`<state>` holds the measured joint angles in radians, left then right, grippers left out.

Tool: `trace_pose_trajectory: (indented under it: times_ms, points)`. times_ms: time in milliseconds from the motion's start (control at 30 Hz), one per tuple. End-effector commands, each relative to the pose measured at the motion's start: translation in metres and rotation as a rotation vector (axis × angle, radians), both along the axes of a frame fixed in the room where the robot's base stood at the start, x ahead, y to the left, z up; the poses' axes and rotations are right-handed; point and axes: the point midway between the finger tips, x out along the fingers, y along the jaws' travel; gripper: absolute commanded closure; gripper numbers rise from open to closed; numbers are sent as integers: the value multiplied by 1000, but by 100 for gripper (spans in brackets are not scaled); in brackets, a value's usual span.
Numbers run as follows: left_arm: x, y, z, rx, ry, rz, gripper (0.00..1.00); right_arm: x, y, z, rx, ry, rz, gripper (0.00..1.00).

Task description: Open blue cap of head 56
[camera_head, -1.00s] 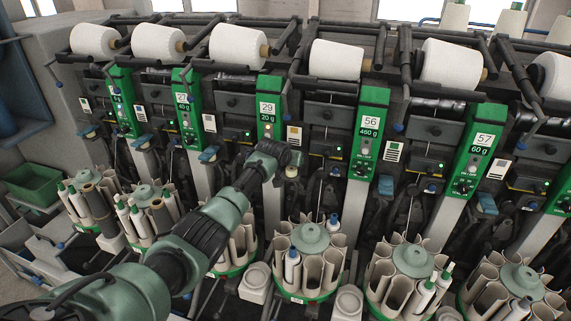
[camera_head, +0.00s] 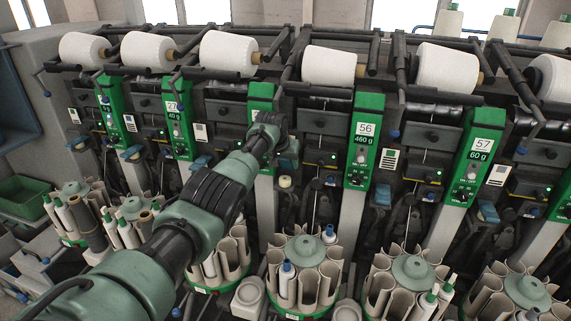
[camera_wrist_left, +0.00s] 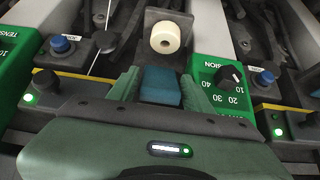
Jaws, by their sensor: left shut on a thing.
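The panel labelled 56 (camera_head: 364,131) is green, right of my left arm in the head view. My left gripper (camera_head: 288,152) is in front of the machine, between this panel and the green panel (camera_head: 261,97) to its left, whose label is behind my arm. In the wrist view a blue cap (camera_wrist_left: 160,86) sits between the two green fingers of the left gripper (camera_wrist_left: 160,92), which is shut on it. The cap's near end is hidden by the gripper body. My right gripper is not in view.
A cream bobbin (camera_wrist_left: 165,38) lies just beyond the cap. A black tension knob (camera_wrist_left: 229,77) and a blue button (camera_wrist_left: 263,79) are close on the right. Round tube magazines (camera_head: 303,250) stand below. Panel 57 (camera_head: 480,145) is further right.

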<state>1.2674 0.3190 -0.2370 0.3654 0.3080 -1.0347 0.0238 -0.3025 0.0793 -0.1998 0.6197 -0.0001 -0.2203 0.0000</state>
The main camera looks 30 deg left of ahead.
Motion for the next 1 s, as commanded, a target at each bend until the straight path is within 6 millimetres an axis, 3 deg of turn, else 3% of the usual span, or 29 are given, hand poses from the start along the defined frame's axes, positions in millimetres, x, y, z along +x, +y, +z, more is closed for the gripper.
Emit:
trace_pose_trajectory:
  times_ms: [333,367,400,767,1000]
  points:
    - [1,0,1,1,-4,-1,100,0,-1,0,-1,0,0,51]
    - [1,0,1,1,-4,-1,42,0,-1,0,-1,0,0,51]
    - [1,0,1,1,-4,-1,35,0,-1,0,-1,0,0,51]
    - [0,1,0,2,-6,1,35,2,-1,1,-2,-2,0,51]
    - [0,1,-2,20,-66,-1,35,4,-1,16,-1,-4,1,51]
